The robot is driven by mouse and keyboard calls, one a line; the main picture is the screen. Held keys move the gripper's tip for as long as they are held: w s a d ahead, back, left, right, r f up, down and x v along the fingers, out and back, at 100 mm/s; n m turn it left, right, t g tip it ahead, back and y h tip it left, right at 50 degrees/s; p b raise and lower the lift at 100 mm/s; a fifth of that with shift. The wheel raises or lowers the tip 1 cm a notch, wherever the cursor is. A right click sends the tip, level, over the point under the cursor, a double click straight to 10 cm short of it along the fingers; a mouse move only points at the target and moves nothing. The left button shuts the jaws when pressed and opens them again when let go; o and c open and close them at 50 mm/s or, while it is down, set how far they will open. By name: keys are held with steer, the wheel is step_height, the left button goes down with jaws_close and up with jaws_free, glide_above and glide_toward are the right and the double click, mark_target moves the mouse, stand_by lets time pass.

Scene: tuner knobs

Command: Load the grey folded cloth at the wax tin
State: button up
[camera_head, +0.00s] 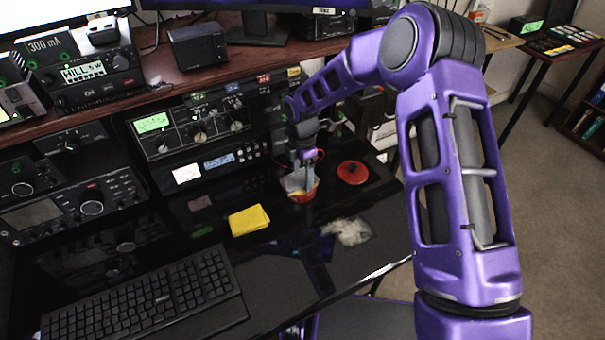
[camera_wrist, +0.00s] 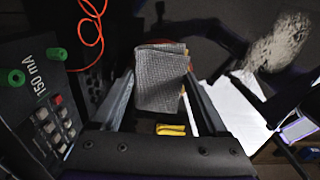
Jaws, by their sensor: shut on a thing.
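My gripper (camera_head: 300,166) is shut on the grey folded cloth (camera_head: 294,183), which hangs between its fingers. In the wrist view the checked grey cloth (camera_wrist: 160,82) fills the gap between the two fingers. The open wax tin (camera_head: 303,197), red-orange with some yellow, is directly under the gripper. The cloth is at the tin's mouth and overlaps it in the head view; whether it touches the wax cannot be told. A red strip shows behind the cloth's upper edge in the wrist view.
A red round lid (camera_head: 352,173) lies right of the tin. A yellow folded cloth (camera_head: 249,220) lies to the front left, and a pale fluffy wad (camera_head: 347,231) to the front right. Radio panels (camera_head: 195,130) stand close behind on the left. A keyboard (camera_head: 145,300) is in front.

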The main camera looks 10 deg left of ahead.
mark_target(302, 176)
steer(key=shift+r+p, duration=1.25)
steer(key=shift+r, duration=2.25)
steer(key=s+d+r+m, duration=0.1)
steer(key=s+d+m, duration=0.3)
steer(key=d+m, duration=0.8)
steer(key=s+d+r+m, duration=0.1)
steer(key=s+d+m, duration=0.2)
steer(key=d+m, duration=0.9)
steer(key=shift+s+d+r+m, duration=0.15)
steer(key=shift+s+r+m, duration=0.15)
steer(key=shift+m, duration=0.4)
